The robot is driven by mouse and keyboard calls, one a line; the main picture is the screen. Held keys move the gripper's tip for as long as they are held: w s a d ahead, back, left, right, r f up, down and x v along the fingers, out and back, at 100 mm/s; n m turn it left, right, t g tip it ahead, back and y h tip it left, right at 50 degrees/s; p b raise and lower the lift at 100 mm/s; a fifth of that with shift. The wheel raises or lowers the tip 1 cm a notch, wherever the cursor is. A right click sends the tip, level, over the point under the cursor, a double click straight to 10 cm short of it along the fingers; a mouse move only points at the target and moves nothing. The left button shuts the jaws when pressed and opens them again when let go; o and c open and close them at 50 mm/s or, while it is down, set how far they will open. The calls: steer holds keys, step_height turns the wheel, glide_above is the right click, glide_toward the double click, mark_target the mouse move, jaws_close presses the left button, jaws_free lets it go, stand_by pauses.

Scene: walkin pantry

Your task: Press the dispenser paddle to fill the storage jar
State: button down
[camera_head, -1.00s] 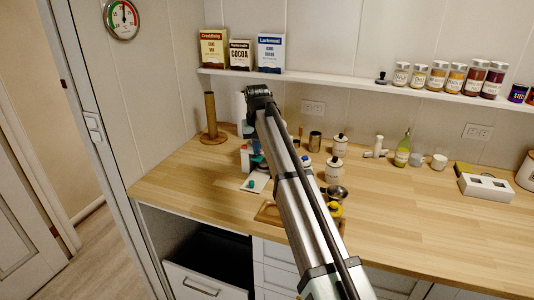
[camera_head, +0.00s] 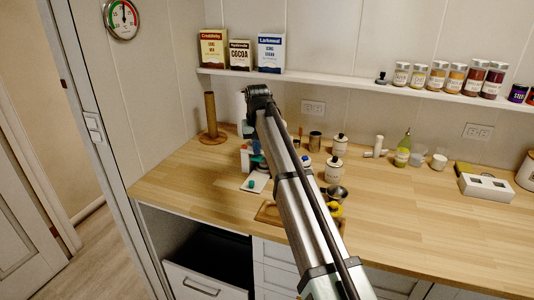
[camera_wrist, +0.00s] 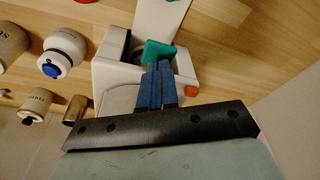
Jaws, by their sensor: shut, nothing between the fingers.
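A white dispenser (camera_wrist: 105,72) with a teal paddle (camera_wrist: 158,52) is in the middle of the wrist view. My gripper (camera_wrist: 157,72) is shut and empty, its blue fingers pointing at the paddle. The fingertips overlap the paddle's lower edge in this view; I cannot tell if they touch. In the head view my arm hides most of the dispenser, leaving a white part (camera_head: 245,159) showing. Labelled lidded jars (camera_head: 334,171) stand right of my arm, and one with a blue knob (camera_wrist: 62,52) shows in the wrist view. I cannot tell which is the storage jar.
A paper-towel post (camera_head: 211,117) stands at the back left. A shelf (camera_head: 350,84) with boxes and jars runs above. The front right counter is clear.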

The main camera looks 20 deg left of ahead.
steer(key=shift+f, duration=0.2)
stand_by(0.3)
steer(key=shift+f, duration=0.9)
steer(key=shift+r, duration=0.1)
stand_by(0.5)
steer(key=shift+r, duration=1.7)
